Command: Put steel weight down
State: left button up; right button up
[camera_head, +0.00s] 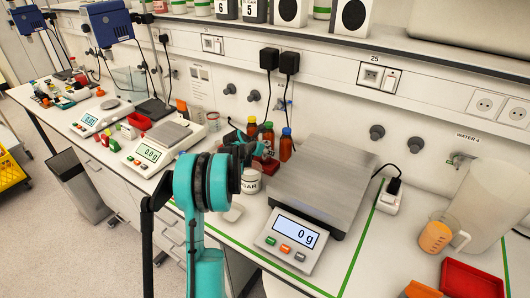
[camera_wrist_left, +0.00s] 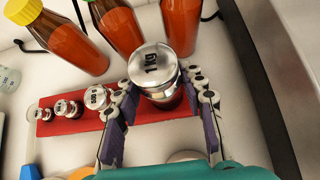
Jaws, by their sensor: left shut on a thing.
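A shiny steel weight marked 1 kg (camera_wrist_left: 153,68) sits between the two fingers of my left gripper (camera_wrist_left: 165,92), which is shut on it. In the wrist view it is at the right end of a red holder (camera_wrist_left: 73,127) with several smaller steel weights. I cannot tell whether it rests in the holder or hangs just above it. In the head view my left gripper (camera_head: 246,150) is behind my teal wrist, beside the juice bottles, and the weight is mostly hidden there. A large scale (camera_head: 345,170) right of the gripper reads 0 g, its platform empty. My right gripper is not in view.
Juice bottles (camera_head: 286,146) stand close behind the gripper. A white jar (camera_head: 250,184) stands in front. Smaller scales (camera_head: 150,153) are to the left.

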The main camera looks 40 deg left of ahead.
pick_arm(q)
jog(key=shift+r, duration=0.1)
jog(key=d+r+m+h+p, duration=0.1)
jog(key=d+r+p, duration=0.3)
jog(key=d+r, duration=0.55)
jog(key=d+r+m+h+p, duration=0.15)
jog(key=d+r+p, duration=0.3)
jog(key=d, duration=1.05)
jog(key=s+d+r+m+h+p, duration=0.1)
jog(key=s+d+r, duration=0.1)
jog(key=d, duration=0.5)
jog(key=s+d+r+m+p, duration=0.1)
jog(key=s+d+r+p, duration=0.15)
jog(key=d, duration=0.45)
jog(key=b, duration=0.3)
send_over(320, 180)
notch_tip(320, 180, down, 7)
jog(key=shift+w+r, duration=0.1)
jog(key=shift+r, duration=0.05)
notch_tip(320, 180, down, 3)
jog(key=shift+f, duration=0.2)
jog(key=shift+a+f, duration=0.1)
jog(key=shift+f, duration=0.25)
jog(key=shift+r, duration=0.1)
